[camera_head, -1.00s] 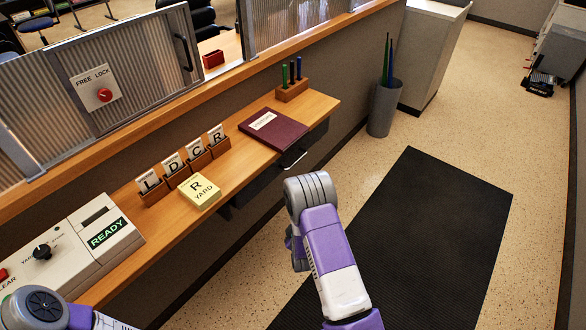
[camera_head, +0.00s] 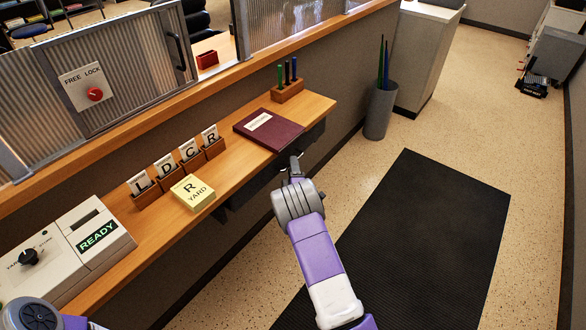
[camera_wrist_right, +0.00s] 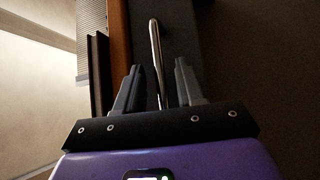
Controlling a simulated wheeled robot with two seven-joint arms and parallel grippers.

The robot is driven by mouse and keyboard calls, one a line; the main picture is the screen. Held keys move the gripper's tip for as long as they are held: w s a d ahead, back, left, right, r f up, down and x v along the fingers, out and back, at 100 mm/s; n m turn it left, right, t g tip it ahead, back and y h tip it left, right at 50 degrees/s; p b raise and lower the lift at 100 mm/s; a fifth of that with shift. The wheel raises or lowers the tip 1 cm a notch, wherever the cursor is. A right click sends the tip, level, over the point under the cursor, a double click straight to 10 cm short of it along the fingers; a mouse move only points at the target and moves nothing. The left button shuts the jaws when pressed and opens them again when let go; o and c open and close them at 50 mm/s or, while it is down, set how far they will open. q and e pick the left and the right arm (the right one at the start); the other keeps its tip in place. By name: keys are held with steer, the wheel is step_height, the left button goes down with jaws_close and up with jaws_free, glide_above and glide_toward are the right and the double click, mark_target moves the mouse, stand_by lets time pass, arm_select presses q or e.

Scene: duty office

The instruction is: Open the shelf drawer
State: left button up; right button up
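The shelf (camera_head: 226,172) is a long wooden ledge along the partition. Its dark drawer (camera_head: 312,133) is under the right part and looks closed. My right gripper (camera_head: 292,166) is at the drawer front, just below the shelf edge. In the right wrist view, the silver bar handle (camera_wrist_right: 155,45) runs between the two fingers of my right gripper (camera_wrist_right: 158,66). The fingers are open, with visible gaps on both sides of the bar. In the head view the gripper mostly hides the handle. My left gripper is out of view; only part of the left arm shows at lower left.
On the shelf are a maroon book (camera_head: 268,130), a yellow card pad (camera_head: 193,192), lettered card holders (camera_head: 188,165), a pen block (camera_head: 288,90) and a control box (camera_head: 88,240). A grey bin (camera_head: 380,110) stands beyond. The black floor mat (camera_head: 430,225) is clear.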

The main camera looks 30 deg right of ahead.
steer(key=shift+w, duration=0.1)
jaws_close()
stand_by(0.4)
